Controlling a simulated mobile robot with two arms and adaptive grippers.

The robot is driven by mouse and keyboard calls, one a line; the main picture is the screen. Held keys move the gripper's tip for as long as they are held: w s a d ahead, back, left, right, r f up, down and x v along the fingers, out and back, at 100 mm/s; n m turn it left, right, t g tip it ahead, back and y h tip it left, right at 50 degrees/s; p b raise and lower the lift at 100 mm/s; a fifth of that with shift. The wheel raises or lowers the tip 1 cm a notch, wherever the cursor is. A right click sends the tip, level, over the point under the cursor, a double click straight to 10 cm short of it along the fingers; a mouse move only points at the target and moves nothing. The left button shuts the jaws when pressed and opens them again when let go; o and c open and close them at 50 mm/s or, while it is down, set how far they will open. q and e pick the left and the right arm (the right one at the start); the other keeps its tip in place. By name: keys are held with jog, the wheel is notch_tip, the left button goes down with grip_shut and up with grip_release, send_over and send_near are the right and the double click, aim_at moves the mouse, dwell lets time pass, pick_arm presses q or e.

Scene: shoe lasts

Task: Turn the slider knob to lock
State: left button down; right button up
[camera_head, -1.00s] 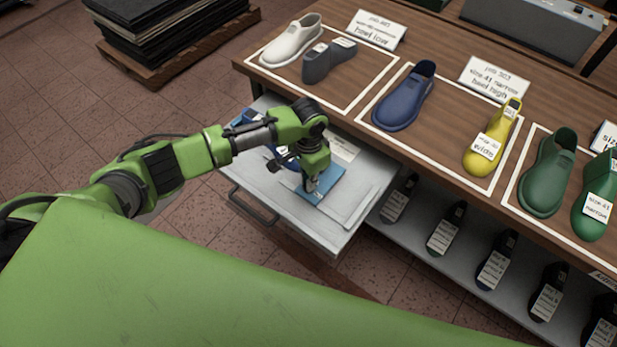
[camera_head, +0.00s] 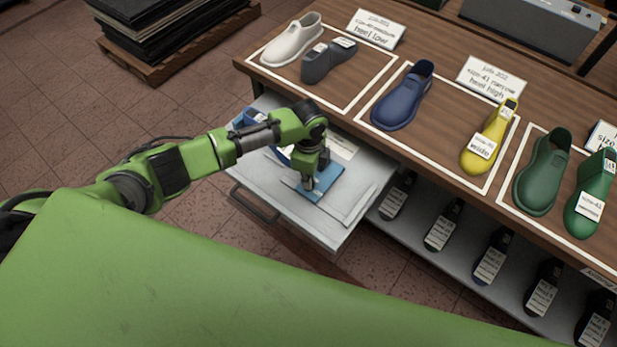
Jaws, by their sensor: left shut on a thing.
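My left gripper (camera_head: 309,184) points down into the open drawer (camera_head: 345,225) under the wooden bench. It is shut at a blue flat piece (camera_head: 326,190) lying in the drawer. The small part between its fingertips is hidden by the gripper, so I cannot make out the slider knob or which way it is turned. My right gripper is not in view.
The bench top (camera_head: 345,118) carries shoes and lasts with cards in white outlined areas. A lower shelf (camera_head: 415,230) holds several dark tagged lasts. A blue bin (camera_head: 247,118) sits at the drawer's back left. A pallet with dark sheets (camera_head: 165,30) stands top left.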

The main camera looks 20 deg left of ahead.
pick_arm(q)
jog(key=m, duration=0.3)
jog(key=shift+w+d+m, duration=0.1)
jog(key=shift+m, duration=0.2)
dwell(0.3)
jog(key=c, duration=2.2)
grip_release()
jog(key=shift+o, duration=0.2)
jog(key=shift+r, duration=0.15)
notch_tip(320, 180, up, 12)
